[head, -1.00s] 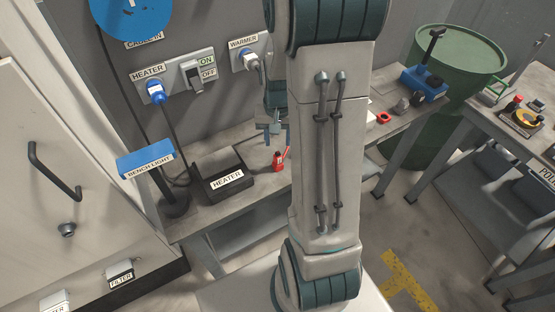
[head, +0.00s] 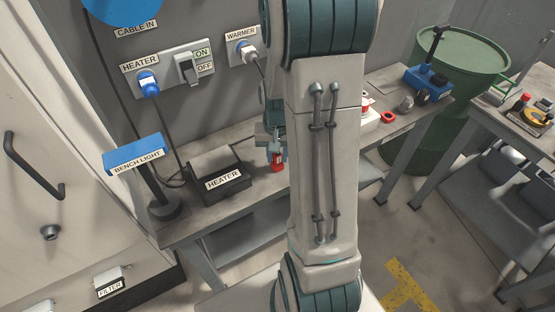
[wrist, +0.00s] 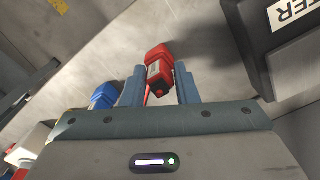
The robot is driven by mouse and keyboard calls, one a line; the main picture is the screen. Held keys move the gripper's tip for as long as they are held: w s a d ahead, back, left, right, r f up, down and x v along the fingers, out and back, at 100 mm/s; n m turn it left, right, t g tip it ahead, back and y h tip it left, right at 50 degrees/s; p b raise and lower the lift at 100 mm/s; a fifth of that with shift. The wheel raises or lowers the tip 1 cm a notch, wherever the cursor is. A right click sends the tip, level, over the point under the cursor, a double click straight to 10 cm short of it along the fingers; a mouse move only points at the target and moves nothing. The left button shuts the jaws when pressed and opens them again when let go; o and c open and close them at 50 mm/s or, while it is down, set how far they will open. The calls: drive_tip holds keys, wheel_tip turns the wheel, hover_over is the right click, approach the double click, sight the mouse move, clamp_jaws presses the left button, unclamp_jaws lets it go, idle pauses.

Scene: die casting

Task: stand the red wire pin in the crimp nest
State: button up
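The red wire pin, as I take the small red piece with a pale label to be, stands on the grey bench beside the heater box; the head view shows it low by my fingers (head: 277,167). In the wrist view the red piece (wrist: 158,65) lies between the two fingertips of my gripper (wrist: 160,78). The fingers are apart, one on each side, with narrow gaps showing; contact is not clear. My gripper also shows in the head view (head: 272,143), partly hidden by my arm. I cannot make out the crimp nest for certain.
The black heater box (head: 222,178) and the bench light (head: 140,155) stand left of the red piece. A blue device with a black lever (head: 426,78), a red ring (head: 388,117) and a grey lump (head: 406,103) are on the bench's right end. A green drum (head: 470,65) stands behind.

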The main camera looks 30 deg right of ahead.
clamp_jaws()
drive_tip(key=shift+r+p, duration=0.5)
drive_tip(key=shift+r, duration=0.2)
drive_tip(key=shift+r+p, duration=1.1)
drive_tip(key=shift+r, duration=0.4)
drive_tip(key=shift+s+f, duration=0.1)
